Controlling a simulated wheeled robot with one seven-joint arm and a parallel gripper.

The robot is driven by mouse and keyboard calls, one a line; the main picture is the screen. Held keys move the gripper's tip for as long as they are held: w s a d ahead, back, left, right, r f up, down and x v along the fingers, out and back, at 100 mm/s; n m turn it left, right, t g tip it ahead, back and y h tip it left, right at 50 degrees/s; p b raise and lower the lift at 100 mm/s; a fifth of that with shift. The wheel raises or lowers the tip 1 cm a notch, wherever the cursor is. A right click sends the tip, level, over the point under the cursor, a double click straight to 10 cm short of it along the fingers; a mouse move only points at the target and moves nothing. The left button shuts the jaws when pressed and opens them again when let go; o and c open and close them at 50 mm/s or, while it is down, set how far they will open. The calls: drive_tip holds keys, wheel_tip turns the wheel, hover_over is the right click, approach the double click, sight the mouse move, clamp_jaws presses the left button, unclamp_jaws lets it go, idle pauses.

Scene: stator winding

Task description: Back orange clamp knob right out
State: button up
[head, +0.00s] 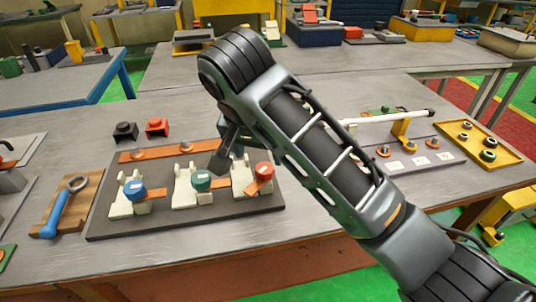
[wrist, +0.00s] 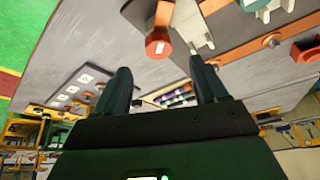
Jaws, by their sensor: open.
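The orange clamp knob (head: 264,171), red-orange with a pale label, sits on the rightmost cream clamp (head: 243,176) of a dark board (head: 160,222). An orange strip lies beside it. The knob also shows in the wrist view (wrist: 158,46), top middle, just beyond my fingertips. My gripper (wrist: 160,72) is open, with nothing held between its fingers; the knob is apart from them. In the head view my arm partly hides the gripper, near the back of the clamps. A green knob (head: 201,181) and a blue knob (head: 135,191) sit on the other clamps.
A black block (head: 125,132) and a red block (head: 157,127) stand behind the board. A blue-handled tool (head: 60,210) lies at left. At right are a grey plate with labelled studs (head: 440,160) and a yellow tray (head: 506,160). The table front is bare.

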sight(265, 168)
drive_tip(key=shift+b+x, duration=1.1)
drive_tip(key=shift+b, duration=0.15)
drive_tip(key=b+x, duration=0.3)
drive_tip(key=x, duration=0.1)
drive_tip(key=shift+w+d+f, duration=0.1)
drive_tip(key=shift+w+d, duration=0.1)
drive_tip(key=shift+w, duration=0.1)
drive_tip(key=shift+w+f, duration=0.15)
drive_tip(key=shift+f, duration=0.35)
drive_tip(key=shift+c, duration=0.3)
drive_tip(key=c, duration=1)
